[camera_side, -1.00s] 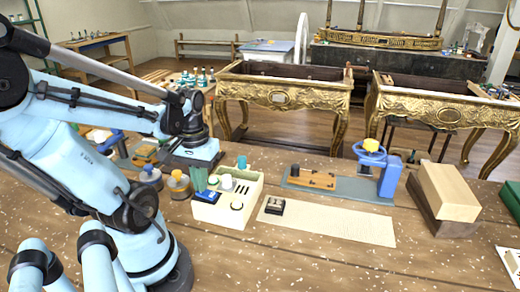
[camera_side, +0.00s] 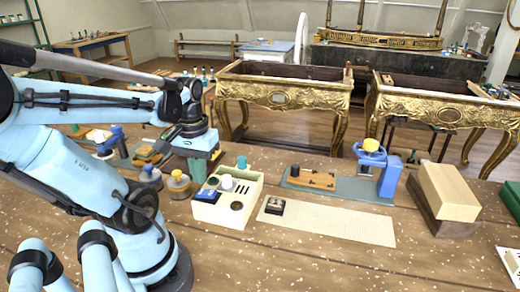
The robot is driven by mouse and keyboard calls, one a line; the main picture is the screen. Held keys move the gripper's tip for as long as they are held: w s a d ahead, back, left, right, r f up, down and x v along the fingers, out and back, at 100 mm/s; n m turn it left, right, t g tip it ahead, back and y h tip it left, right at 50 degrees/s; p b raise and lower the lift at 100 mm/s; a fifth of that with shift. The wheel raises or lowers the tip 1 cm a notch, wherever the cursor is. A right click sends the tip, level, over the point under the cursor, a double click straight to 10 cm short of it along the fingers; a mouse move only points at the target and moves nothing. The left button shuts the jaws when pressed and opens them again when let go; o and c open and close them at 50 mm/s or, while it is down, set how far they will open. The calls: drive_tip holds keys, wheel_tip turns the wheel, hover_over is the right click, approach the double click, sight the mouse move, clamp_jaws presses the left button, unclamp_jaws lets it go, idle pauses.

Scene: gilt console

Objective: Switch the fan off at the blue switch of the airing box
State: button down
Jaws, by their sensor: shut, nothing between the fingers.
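The airing box (camera_side: 234,216) is a cream, open-faced or panelled box on the wooden bench, left of the middle. Its blue switch (camera_side: 207,196) sits at the left front of the top, with a pale mark on it. Which way the switch is set is too small to tell.
To the right are a pale mat (camera_side: 330,222), a blue press (camera_side: 378,170) and wooden blocks (camera_side: 447,192).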

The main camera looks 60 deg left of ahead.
sight(202, 192)
drive_tip(key=shift+r, duration=2.05)
drive_tip(key=w+d+m+t, duration=0.7)
drive_tip(key=w+d+m, duration=0.2)
drive_tip(key=w+d, duration=0.4)
drive_tip(key=shift+w+d+f, duration=0.15)
drive_tip(key=shift+w+d, duration=0.05)
drive_tip(key=shift+d, duration=0.25)
